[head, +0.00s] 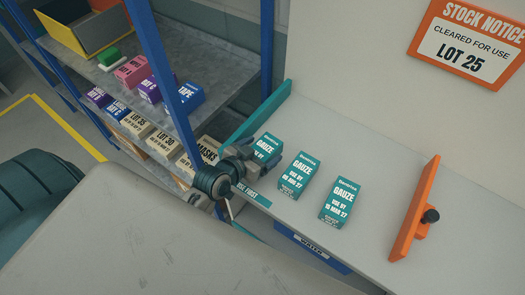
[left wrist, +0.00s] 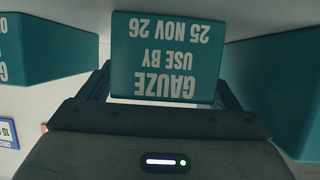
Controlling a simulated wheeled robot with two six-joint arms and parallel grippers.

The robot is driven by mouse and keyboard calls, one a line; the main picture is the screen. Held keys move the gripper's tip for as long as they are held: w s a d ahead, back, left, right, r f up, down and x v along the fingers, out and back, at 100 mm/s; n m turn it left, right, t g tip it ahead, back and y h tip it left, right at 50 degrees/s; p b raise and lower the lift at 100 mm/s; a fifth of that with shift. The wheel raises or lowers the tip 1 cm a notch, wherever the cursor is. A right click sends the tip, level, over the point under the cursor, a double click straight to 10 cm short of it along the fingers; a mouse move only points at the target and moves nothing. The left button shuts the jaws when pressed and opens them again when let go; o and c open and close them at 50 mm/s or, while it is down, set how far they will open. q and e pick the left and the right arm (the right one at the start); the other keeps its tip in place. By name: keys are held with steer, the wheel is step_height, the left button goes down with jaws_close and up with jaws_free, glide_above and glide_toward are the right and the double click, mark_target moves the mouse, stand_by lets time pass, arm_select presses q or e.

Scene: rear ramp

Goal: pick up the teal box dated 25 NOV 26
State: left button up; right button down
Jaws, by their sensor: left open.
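The teal gauze box dated 25 NOV 26 (left wrist: 165,58) fills the middle of the left wrist view, its print upside down. It appears between the two fingers of my left gripper (left wrist: 165,92), which is open. In the head view this box (head: 268,147) is the leftmost of three teal gauze boxes, partly hidden by my left gripper (head: 248,157). The middle gauze box (head: 299,176) stands close on its right. The right-hand gauze box (head: 342,203) reads 10 MAR 27. My right gripper is not in view.
A teal upright (head: 262,113) stands left of the boxes and an orange one (head: 415,215) far right. A USE FIRST label (head: 253,196) marks the shelf's front edge. Blue rack posts (head: 165,75) and shelves of boxes stand left. The white shelf (head: 385,175) is clear between boxes and orange upright.

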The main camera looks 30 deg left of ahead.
arm_select(q)
steer(key=shift+s, duration=0.1)
steer(key=c, duration=1.2)
steer(key=shift+r, duration=0.1)
